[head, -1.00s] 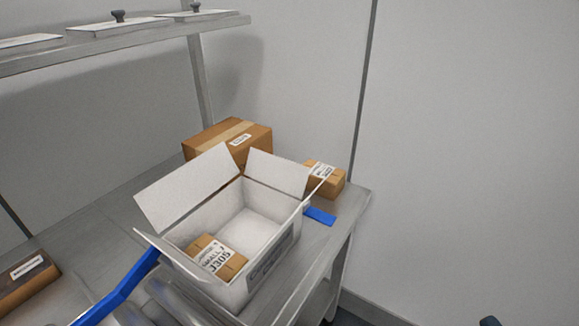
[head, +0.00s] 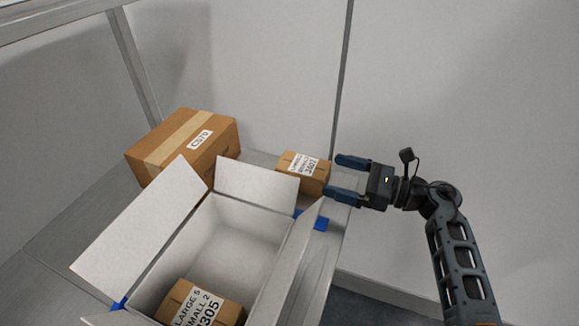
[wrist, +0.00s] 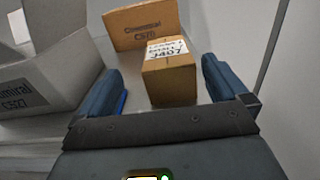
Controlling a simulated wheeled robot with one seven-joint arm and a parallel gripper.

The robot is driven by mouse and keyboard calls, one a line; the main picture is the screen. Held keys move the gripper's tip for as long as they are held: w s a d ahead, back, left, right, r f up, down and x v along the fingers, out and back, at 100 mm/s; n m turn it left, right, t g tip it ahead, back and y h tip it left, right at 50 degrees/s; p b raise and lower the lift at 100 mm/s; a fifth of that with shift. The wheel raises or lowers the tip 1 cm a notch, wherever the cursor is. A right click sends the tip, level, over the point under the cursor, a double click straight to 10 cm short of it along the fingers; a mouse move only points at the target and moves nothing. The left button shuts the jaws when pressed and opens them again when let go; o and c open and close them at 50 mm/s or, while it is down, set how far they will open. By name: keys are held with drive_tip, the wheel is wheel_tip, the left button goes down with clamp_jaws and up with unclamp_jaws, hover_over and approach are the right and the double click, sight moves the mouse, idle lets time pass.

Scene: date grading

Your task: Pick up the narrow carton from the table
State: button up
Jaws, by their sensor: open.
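The narrow brown carton (head: 301,174), with a white label on its top, sits at the back right of the table, behind the white open box. In the wrist view the carton (wrist: 169,82) lies between my fingers, with gaps on both sides; its label reads J407. My gripper (head: 335,177) is open and empty, at the right end of the carton with its fingers pointing left toward it. In the head view the fingertips reach about the carton's right end; I cannot tell whether they touch it.
A white open box (head: 258,205) with raised flaps stands in front, holding a small brown carton (head: 200,306). A larger brown carton (head: 172,152), labelled C570, stands behind left. A wall closes off the back; the table's right edge is close.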

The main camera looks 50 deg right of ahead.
sight(309, 166)
drive_tip(key=shift+p+x, duration=0.3)
drive_tip(key=shift+x, duration=1.2)
drive_tip(key=shift+w+a+f+p, duration=0.15)
drive_tip(key=shift+w+p, duration=0.05)
drive_tip(key=shift+w, duration=0.65)
drive_tip(key=shift+w+a+f+p, duration=0.15)
drive_tip(key=shift+w+f+p, duration=0.1)
drive_tip(key=shift+w, duration=0.55)
drive_tip(key=shift+w+a+f+p, duration=0.1)
drive_tip(key=shift+w+a+p, duration=0.1)
drive_tip(key=shift+w, duration=0.65)
drive_tip(key=c, duration=1.1)
drive_tip(key=shift+r, duration=0.1)
